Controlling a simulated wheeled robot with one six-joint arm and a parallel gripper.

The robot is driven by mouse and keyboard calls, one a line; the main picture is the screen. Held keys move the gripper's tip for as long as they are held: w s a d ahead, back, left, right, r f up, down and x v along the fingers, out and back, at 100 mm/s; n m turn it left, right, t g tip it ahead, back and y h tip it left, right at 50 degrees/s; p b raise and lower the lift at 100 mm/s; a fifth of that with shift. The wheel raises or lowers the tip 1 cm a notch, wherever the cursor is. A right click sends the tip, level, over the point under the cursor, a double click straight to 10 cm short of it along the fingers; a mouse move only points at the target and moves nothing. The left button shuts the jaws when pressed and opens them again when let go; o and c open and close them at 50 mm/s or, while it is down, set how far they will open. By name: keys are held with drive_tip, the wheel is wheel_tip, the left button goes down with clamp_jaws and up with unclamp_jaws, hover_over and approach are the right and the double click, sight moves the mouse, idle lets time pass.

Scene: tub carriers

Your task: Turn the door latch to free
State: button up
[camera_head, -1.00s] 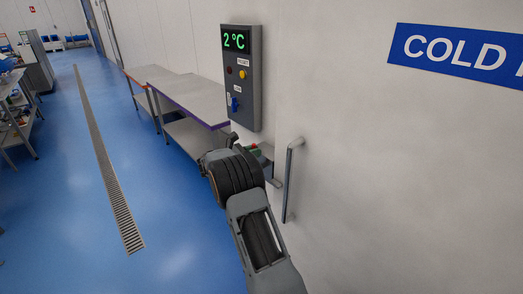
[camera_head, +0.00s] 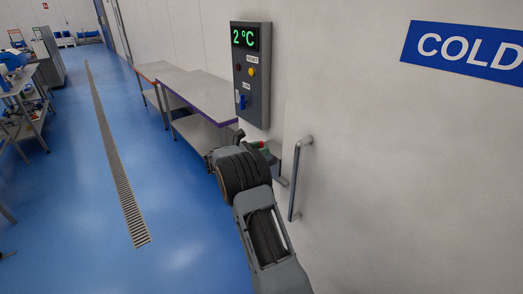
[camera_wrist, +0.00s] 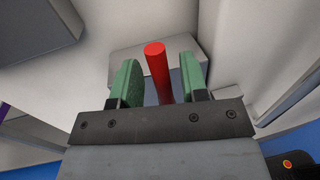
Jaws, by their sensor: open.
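The latch's red lever (camera_wrist: 155,65) stands between my gripper's two green fingers in the wrist view. Behind it is a grey housing (camera_wrist: 125,62) on the pale wall. My gripper (camera_wrist: 160,82) is open around the lever, with a visible gap on the left and a gap on the right. In the head view my gripper (camera_head: 258,146) is small and partly hidden by my own arm, beside the grey latch housing (camera_head: 272,156) left of the door handle (camera_head: 299,180). Whether a finger touches the lever cannot be told.
A grey control box (camera_head: 250,75) showing 2 °C hangs on the wall above. A steel table (camera_head: 205,95) stands along the wall to the left. A blue COLD sign (camera_head: 465,50) is at the right. The blue floor (camera_head: 185,220) is clear around the drain (camera_head: 120,180).

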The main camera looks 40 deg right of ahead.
drive_tip(key=w+a+b, duration=0.2)
drive_tip(key=a+b, duration=0.1)
drive_tip(key=a, duration=1)
drive_tip(key=shift+a, duration=0.2)
drive_tip(key=s+a+f+m+y, duration=0.3)
drive_tip(key=s+f+m+y, duration=0.3)
drive_tip(key=s+f+y, duration=0.3)
drive_tip(key=s+a+r+m+t+y, duration=0.3)
drive_tip(key=s+a+m+y, duration=0.1)
drive_tip(key=s, duration=0.5)
drive_tip(key=s+a+r+m+t+y, duration=0.4)
drive_tip(key=s+a+m, duration=0.2)
drive_tip(key=s, duration=0.4)
drive_tip(key=shift+a+r+y, duration=0.25)
drive_tip(key=shift+a+y, duration=0.15)
drive_tip(key=shift+a, duration=0.3)
